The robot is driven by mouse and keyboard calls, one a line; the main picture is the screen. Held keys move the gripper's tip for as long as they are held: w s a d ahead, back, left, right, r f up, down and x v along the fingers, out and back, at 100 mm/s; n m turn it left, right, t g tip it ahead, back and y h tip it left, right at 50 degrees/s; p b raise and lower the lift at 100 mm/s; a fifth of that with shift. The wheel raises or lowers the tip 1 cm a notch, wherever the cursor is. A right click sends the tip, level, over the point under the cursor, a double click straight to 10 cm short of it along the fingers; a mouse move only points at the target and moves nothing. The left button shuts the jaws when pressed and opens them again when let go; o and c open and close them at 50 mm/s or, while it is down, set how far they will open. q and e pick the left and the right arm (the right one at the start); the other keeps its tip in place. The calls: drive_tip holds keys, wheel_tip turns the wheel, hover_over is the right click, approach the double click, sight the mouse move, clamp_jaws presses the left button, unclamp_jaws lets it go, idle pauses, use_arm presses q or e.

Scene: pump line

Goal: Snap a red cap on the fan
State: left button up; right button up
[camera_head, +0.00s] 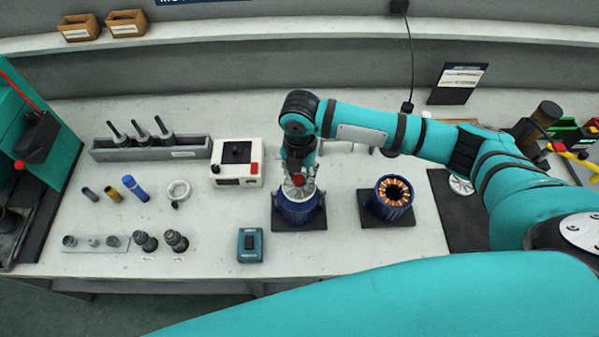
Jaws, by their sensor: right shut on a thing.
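A blue motor housing (298,212) stands on a dark square pad left of the middle of the bench. The fan (297,192), pale and finned, sits at its top, partly hidden by my gripper. My right gripper (299,178) points down over the fan and is shut on a small red cap (299,180). The cap is right at the fan's middle; I cannot tell whether it touches. My left gripper is not in view.
A second blue housing with copper windings (394,192) stands to the right. A white box with a red button (237,163) and a teal device (250,245) stand to the left. Tools and small parts lie farther left. The bench front between is clear.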

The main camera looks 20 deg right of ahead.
sight(299, 177)
drive_tip(key=shift+f, duration=0.2)
drive_tip(key=o, duration=1)
drive_tip(key=shift+r, duration=0.1)
wheel_tip(299, 177, up, 3)
drive_tip(key=p, duration=0.3)
drive_tip(key=shift+r, duration=0.95)
